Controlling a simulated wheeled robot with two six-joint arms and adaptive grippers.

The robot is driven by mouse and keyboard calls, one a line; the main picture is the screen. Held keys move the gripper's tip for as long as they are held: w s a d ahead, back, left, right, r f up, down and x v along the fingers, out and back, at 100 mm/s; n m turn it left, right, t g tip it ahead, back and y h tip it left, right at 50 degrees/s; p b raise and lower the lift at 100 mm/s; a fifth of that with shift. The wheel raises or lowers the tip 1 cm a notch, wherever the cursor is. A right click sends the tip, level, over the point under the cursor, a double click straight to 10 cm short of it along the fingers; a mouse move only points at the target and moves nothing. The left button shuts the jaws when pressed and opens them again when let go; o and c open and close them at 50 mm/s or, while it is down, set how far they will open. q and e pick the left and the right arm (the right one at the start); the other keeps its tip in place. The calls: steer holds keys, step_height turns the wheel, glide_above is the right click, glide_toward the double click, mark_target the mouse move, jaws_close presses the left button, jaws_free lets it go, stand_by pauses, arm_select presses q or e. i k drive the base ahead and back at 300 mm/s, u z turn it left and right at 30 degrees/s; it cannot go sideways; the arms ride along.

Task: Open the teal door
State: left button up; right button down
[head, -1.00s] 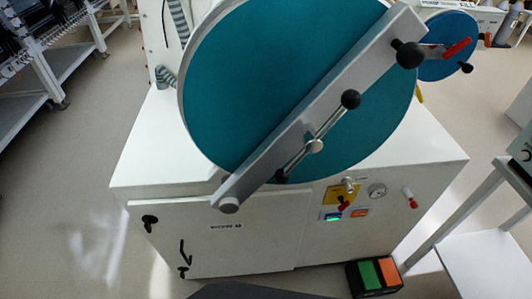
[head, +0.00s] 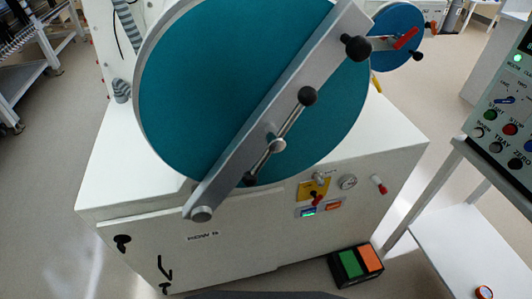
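The large round teal door (head: 205,95) fills the upper middle of the head view, its top cut off by the frame edge. It looks shut against its ring. A grey metal bar (head: 315,68) crosses it diagonally, from a pivot at lower left to a black knob (head: 357,48) at upper right. A spoked handle with black ball ends (head: 278,145) sits at the middle of the bar. Neither of my grippers shows in the view.
A green and orange pedal (head: 357,265) lies on the floor. A control panel (head: 505,115) and white stand (head: 465,245) are at right. A smaller blue door (head: 395,30) is behind.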

mark_target(211, 82)
steer(key=k, duration=1.3)
steer(key=z, duration=0.75)
steer(key=i, duration=0.75)
steer(key=z, duration=0.6)
